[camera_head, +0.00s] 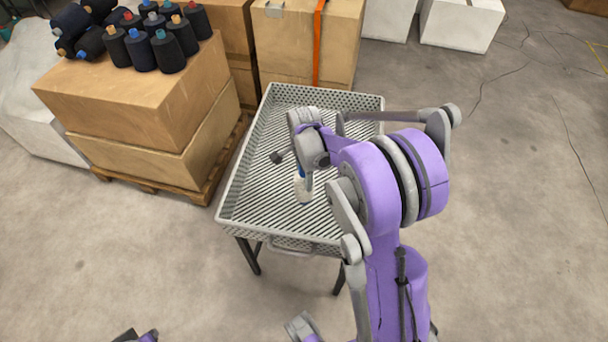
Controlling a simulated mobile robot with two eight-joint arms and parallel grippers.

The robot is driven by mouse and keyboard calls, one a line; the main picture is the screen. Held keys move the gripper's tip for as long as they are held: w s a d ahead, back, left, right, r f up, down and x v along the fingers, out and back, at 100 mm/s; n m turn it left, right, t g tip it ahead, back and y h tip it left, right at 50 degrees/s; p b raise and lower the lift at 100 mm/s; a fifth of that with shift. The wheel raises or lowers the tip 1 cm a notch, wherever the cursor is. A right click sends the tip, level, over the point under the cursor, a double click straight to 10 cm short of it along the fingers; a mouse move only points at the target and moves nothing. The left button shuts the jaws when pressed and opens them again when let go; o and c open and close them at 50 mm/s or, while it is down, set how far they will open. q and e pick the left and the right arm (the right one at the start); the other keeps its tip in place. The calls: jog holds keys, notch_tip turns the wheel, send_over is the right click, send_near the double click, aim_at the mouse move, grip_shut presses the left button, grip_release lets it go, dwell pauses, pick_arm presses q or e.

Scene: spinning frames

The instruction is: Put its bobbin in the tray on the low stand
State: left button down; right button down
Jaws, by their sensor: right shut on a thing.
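The grey perforated tray (240,190) stands on a low stand with dark legs (248,256). My right arm reaches over it. My right gripper (302,172) is mostly hidden behind my own wrist, above the front middle of the tray. It is shut on a white bobbin (303,190) with a bit of blue at its top. The bobbin is roughly upright inside the tray's outline. I cannot tell whether it touches the tray floor. A small dark and purple piece at the bottom left edge seems to belong to my left arm; its jaws cannot be made out.
Cardboard boxes (130,110) on a wooden pallet (165,188) stand close at the tray's left, with several dark yarn cones (140,50) on top. More boxes (335,40) stand behind the tray. The floor at the right is open, with thin cables.

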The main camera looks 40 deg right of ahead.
jog(key=shift+f, duration=0.1)
jog(key=shift+c, duration=1.8)
grip_release()
jog(key=shift+f, duration=0.15)
jog(key=o, duration=0.4)
jog(key=shift+c, duration=0.2)
jog(key=shift+r, duration=0.6)
notch_tip(320, 180, up, 11)
jog(key=shift+r+p, duration=0.1)
jog(key=shift+p, duration=0.5)
jog(key=s+a+f+n+t, duration=0.1)
jog(key=s+a+n+t, duration=0.4)
jog(key=s+a+n, duration=1.1)
jog(key=s+n, duration=0.1)
jog(key=n, duration=0.4)
jog(key=shift+f, duration=0.15)
